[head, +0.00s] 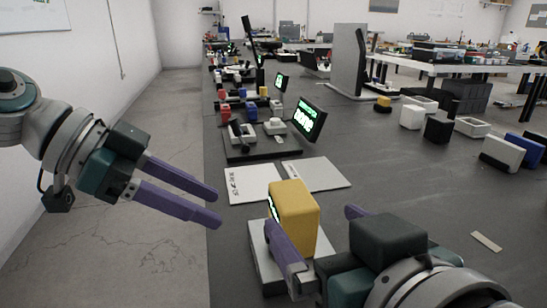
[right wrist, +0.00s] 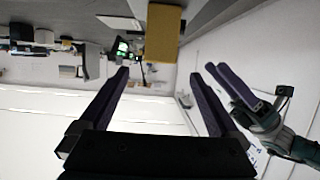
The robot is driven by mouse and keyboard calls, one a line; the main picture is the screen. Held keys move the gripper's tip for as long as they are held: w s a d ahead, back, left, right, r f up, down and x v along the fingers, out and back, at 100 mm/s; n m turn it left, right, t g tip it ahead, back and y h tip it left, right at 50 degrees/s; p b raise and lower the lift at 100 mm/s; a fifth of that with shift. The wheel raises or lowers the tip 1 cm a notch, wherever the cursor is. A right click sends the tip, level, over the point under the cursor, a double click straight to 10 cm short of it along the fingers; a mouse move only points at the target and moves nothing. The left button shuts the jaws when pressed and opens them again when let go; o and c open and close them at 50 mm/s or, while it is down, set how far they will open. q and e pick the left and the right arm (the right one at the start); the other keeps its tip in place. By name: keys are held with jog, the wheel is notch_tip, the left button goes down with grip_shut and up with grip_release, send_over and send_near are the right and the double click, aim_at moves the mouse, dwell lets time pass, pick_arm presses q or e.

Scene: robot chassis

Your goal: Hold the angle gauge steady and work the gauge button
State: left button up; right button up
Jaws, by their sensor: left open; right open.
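The angle gauge is a yellow block (head: 295,215) with a green-lit face on its left side. It stands upright on a white base (head: 262,262) near the table's left edge. My right gripper (head: 311,215) is open on the near side of the gauge, with a finger towards either side. In the right wrist view the yellow block (right wrist: 162,33) shows beyond the open fingertips (right wrist: 167,69), apart from them. My left gripper (head: 217,207) is open and empty, left of the gauge, over the table edge. I cannot make out the gauge button.
White printed sheets (head: 320,174) lie behind the gauge. Beyond them is a dark board (head: 262,153) with a green-lit display (head: 308,120). White and black blocks (head: 438,130) stand at the right. The table (head: 400,180) is clear right of the gauge.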

aim_at(292, 201)
jog(key=x, duration=0.9)
jog(key=shift+w+a+f, duration=0.1)
jog(key=shift+w+f, duration=0.05)
jog(key=shift+w, duration=0.1)
grip_shut()
dwell(0.6)
dwell(0.8)
pick_arm(q)
grip_shut()
dwell(1.5)
